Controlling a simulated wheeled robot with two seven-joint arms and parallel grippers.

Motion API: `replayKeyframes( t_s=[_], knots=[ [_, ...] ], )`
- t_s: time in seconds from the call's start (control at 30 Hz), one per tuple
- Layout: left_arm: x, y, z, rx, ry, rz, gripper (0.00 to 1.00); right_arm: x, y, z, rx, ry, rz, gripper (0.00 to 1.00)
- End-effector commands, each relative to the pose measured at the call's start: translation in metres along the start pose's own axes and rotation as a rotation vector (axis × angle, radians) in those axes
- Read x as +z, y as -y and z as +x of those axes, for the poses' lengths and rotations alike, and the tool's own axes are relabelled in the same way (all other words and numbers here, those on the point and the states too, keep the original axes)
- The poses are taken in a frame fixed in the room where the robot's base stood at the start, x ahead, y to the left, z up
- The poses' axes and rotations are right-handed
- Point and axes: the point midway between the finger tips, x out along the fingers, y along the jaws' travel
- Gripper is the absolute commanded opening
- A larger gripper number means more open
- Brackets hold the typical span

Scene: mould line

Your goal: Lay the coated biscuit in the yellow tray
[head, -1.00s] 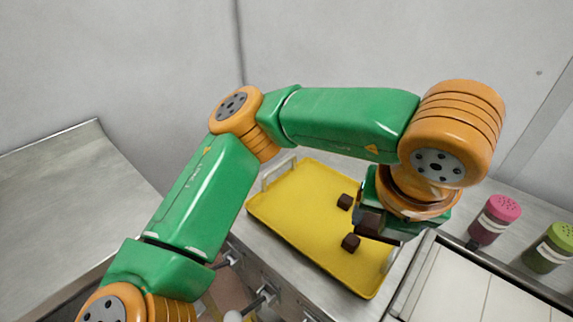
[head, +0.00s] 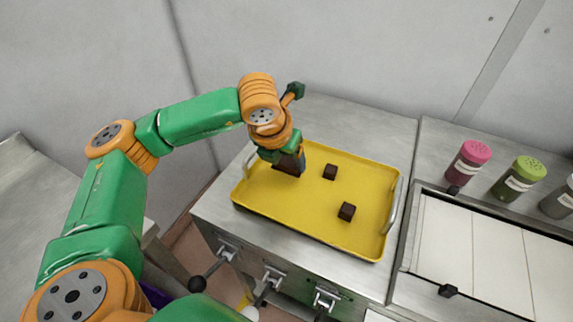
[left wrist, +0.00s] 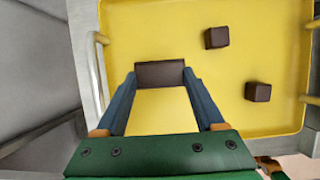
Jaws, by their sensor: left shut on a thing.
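The yellow tray (head: 290,207) lies on a steel counter, with silver handles at its ends. It also shows in the left wrist view (left wrist: 275,55). My left gripper (head: 287,166) is over the tray's left part, pointing down and shut on a dark brown bar, the coated biscuit (head: 291,164). In the left wrist view the biscuit (left wrist: 160,73) lies crosswise between the fingertips, with yellow tray behind it. I cannot tell whether it touches the tray floor. My right gripper is not in view.
Two dark brown cubes sit in the tray, one farther back (head: 330,171) and one nearer (head: 347,211). To the right stand shakers with pink (head: 470,162) and green (head: 519,178) lids and a white-panelled unit (head: 470,246). The tray's front middle is bare.

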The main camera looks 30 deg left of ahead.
Motion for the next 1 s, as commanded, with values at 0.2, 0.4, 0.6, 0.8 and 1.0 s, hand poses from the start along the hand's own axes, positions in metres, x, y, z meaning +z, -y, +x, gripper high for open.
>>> replayKeyframes(
  t_s=[0.2,0.4,0.6,0.8,1.0],
  knots=[
    [-0.012,0.000,0.027,0.001,-0.002,-0.001,0.20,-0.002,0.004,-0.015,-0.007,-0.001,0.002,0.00],
    [-0.012,0.000,0.028,0.000,0.000,-0.002,0.20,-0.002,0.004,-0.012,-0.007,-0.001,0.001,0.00],
    [-0.013,0.001,0.030,0.000,-0.001,-0.002,0.90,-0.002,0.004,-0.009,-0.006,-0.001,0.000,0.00],
    [-0.013,0.001,0.030,0.000,-0.001,-0.002,1.00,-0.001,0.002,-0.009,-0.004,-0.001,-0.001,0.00],
    [-0.011,0.001,0.014,-0.003,0.005,-0.001,1.00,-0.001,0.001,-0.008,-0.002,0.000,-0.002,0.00]
  ],
)
